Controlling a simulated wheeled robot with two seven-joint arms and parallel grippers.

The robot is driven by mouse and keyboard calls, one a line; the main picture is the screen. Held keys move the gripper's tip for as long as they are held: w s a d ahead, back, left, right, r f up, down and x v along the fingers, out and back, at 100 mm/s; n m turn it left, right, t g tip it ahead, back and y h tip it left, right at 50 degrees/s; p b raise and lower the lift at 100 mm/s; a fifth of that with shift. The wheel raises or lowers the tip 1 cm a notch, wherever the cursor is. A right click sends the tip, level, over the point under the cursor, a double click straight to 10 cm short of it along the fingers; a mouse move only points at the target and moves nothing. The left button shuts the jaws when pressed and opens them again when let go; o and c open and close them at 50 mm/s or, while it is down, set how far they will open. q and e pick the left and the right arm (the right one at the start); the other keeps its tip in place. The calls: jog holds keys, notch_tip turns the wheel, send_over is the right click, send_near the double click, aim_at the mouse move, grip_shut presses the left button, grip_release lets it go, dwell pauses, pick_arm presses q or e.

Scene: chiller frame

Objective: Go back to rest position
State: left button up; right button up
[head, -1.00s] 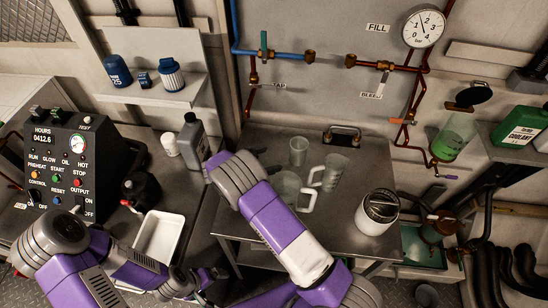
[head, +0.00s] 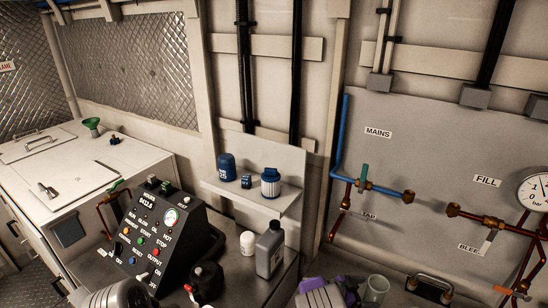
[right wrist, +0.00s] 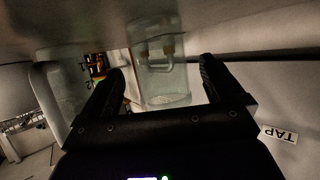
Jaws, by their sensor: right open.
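My right gripper (right wrist: 160,70) is open in the right wrist view, with its two dark fingers spread. A clear jug (right wrist: 158,90) shows between and behind the fingers; I cannot tell its exact distance. A larger pale, clear vessel (right wrist: 58,95) shows left of the fingers. In the head view, part of my right arm is at the bottom edge, beside a clear cup (head: 376,289); the right gripper is mostly cut off there. Only a grey link of my left arm shows at the bottom left, and my left gripper is out of view.
A black control panel (head: 160,235) stands on the left bench, with a grey bottle (head: 269,249) and white pot (head: 247,243) nearby. A shelf (head: 250,194) holds blue containers. Pipes with valves (head: 363,183) line the wall. A black handle (head: 430,287) is at the bench's back.

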aim_at(369, 287)
jog(key=shift+x, duration=1.05)
jog(key=shift+a+r, duration=0.2)
jog(key=shift+r, duration=1.65)
